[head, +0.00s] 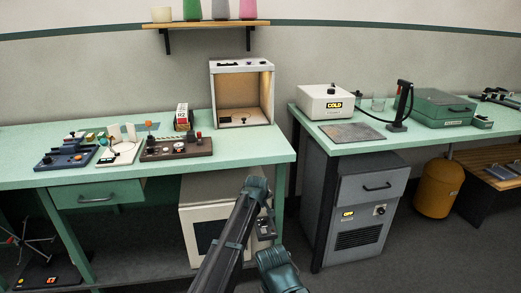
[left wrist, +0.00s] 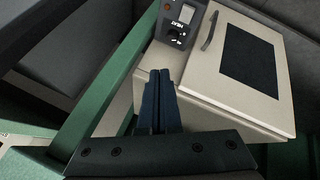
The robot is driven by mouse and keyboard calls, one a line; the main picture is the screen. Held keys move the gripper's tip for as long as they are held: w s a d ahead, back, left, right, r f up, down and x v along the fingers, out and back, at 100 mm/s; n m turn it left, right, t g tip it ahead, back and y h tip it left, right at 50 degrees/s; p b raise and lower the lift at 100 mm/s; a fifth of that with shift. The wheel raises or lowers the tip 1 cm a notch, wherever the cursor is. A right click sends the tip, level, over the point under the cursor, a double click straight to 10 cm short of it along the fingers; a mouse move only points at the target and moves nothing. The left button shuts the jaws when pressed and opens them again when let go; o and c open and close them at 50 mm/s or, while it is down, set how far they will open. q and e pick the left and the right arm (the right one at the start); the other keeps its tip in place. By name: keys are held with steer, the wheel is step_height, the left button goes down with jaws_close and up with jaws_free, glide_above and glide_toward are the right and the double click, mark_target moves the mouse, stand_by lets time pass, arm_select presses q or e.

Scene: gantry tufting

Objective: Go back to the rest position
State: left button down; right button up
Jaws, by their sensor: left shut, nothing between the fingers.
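My left arm rises from the bottom of the head view and bends down at its dark elbow. My left gripper (head: 274,258) is low in front of the left bench, near the white cabinet beneath it, and apart from the bench top. In the left wrist view its two dark fingers (left wrist: 159,102) are together with nothing between them. They point toward the white cabinet (left wrist: 213,70) and its dark control panel (left wrist: 181,22). My right gripper is in neither view.
The left green bench (head: 245,150) carries small fixtures and an open lit box (head: 242,95). The right bench (head: 305,99) holds a white unit marked COLD (head: 327,103) and a green case (head: 443,108). A grey cabinet (head: 360,210) stands beneath. Clear floor (head: 400,265) lies at the right.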

arm_select(q)
steer(key=s+a+f+m+g, duration=0.1)
steer(key=s+a+m+g, duration=0.1)
steer(key=s+a, duration=0.75)
steer(key=s+a+f+m+g+y, duration=0.15)
steer(key=s+a, duration=0.25)
steer(key=s, duration=1.1)
steer(key=s+a+f+m+g, duration=0.25)
steer(key=s+a, duration=0.35)
steer(key=s, duration=0.7)
steer(key=s+d+r+m+p, duration=0.1)
steer(key=d+r+p, duration=0.2)
steer(key=r+p, duration=0.4)
steer(key=s+d+r+m+p, duration=0.1)
steer(key=s+d+r+p, duration=0.1)
steer(key=d+r+p, duration=0.2)
steer(key=s+d+r+m+g+y+p, duration=0.1)
steer(key=d+r+m+p, duration=0.1)
steer(key=r+p, duration=0.8)
steer(key=shift+s+d+r, duration=0.3)
steer(key=shift+d+r, duration=0.4)
steer(key=shift+d, duration=0.2)
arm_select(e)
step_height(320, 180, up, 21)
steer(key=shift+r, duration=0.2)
